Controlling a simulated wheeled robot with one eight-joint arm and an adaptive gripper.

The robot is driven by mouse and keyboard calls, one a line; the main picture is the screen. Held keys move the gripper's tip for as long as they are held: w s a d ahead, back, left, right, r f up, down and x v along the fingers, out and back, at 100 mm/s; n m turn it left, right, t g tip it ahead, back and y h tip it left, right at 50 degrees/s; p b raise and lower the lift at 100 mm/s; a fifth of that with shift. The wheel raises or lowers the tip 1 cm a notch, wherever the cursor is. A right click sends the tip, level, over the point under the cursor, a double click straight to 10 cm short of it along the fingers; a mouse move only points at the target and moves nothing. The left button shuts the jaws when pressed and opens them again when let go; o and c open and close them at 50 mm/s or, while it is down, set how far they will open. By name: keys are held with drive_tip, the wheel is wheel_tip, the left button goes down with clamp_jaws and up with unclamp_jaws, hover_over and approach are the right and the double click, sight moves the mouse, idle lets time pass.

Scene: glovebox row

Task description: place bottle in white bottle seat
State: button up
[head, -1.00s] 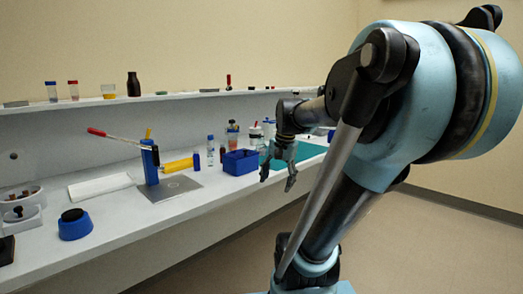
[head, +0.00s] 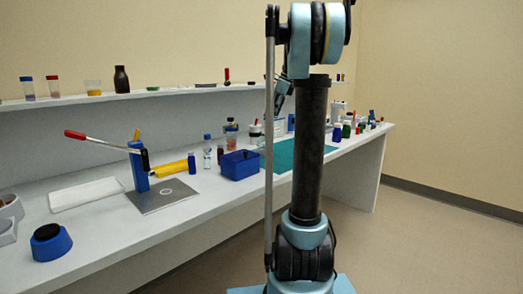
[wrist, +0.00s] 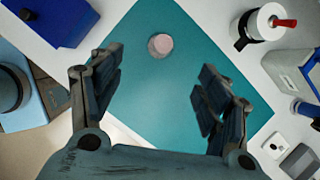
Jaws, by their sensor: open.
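In the wrist view my gripper (wrist: 158,75) points down with its two fingers wide apart over the teal mat (wrist: 185,22). A small round thing with a pale pink top (wrist: 160,46) stands on the mat, between the fingers and a little ahead of them. It may be the bottle seen from above; nothing is held. In the head view my arm hides it and my fingers. The mat shows there too (head: 312,158). A clear bottle with a blue cap (head: 207,152) stands on the bench. I cannot tell which thing is the white bottle seat.
A blue box (wrist: 62,18) lies left of the mat; it also shows in the head view (head: 240,166). A white cylinder with a red-handled piece (wrist: 262,22) stands at the mat's upper right. A grey device (wrist: 290,75) is at right. The mat around the pink-topped thing is clear.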

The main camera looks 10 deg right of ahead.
drive_tip(key=w, duration=0.1)
approach(259, 143)
drive_tip(key=w+f, duration=0.4)
drive_tip(key=f, duration=0.1)
drive_tip(key=shift+m, duration=0.3)
drive_tip(key=shift+s+a+x, duration=0.15)
drive_tip(key=shift+x, duration=0.85)
drive_tip(key=shift+s+a+x, duration=0.2)
drive_tip(key=shift+x, duration=0.75)
drive_tip(key=shift+s+a+x, duration=0.15)
drive_tip(key=shift+x, duration=0.85)
drive_tip(key=shift+r, duration=0.1)
drive_tip(key=c, duration=1.4)
drive_tip(key=shift+o, duration=0.2)
drive_tip(key=shift+r, duration=0.15)
